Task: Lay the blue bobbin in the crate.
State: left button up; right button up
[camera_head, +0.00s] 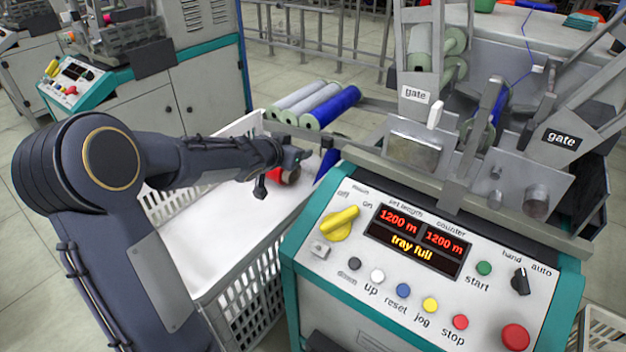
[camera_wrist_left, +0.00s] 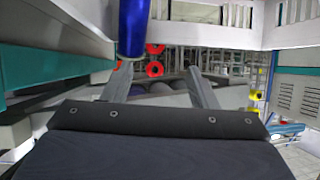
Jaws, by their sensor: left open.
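A blue bobbin (camera_head: 338,104) lies at the right end of a row on the rail behind the crate. Another blue piece (camera_head: 327,164) shows lower down beside the control panel, partly hidden by it. My left gripper (camera_head: 281,172) is open over the far right part of the white crate (camera_head: 187,228). In the left wrist view its two fingers (camera_wrist_left: 159,84) stand apart with nothing seen between them. A blue cylinder (camera_wrist_left: 132,28) shows at the top, near the left finger; I cannot tell which blue piece it is. A red piece (camera_head: 289,176) shows just behind the gripper.
Two grey bobbins (camera_head: 296,98) lie left of the blue one. The control panel (camera_head: 420,262) stands right of the crate, its display reading "tray full". The crate floor nearest me looks clear.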

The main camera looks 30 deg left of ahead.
aim_at(322, 170)
pick_arm(q)
jog(key=w+f+m+h, duration=0.1)
jog(key=w+f, duration=0.1)
jog(key=f, duration=0.1)
jog(key=w+d+f+m+h, duration=0.1)
jog(key=w+f+h, duration=0.1)
jog(key=f, duration=0.1)
jog(key=w+f+m+h, duration=0.1)
jog(key=w+f+h, duration=0.1)
jog(key=f, duration=0.2)
jog(key=shift+d, duration=0.3)
jog(key=shift+w+d+f, duration=0.15)
jog(key=shift+f, duration=0.15)
jog(key=b+x, duration=0.2)
jog(key=x, duration=0.3)
jog(key=shift+w+d+f, duration=0.2)
jog(key=shift+w+f, duration=0.05)
jog(key=shift+b+x, duration=0.3)
jog(key=shift+x, duration=0.5)
jog(key=shift+r, duration=0.1)
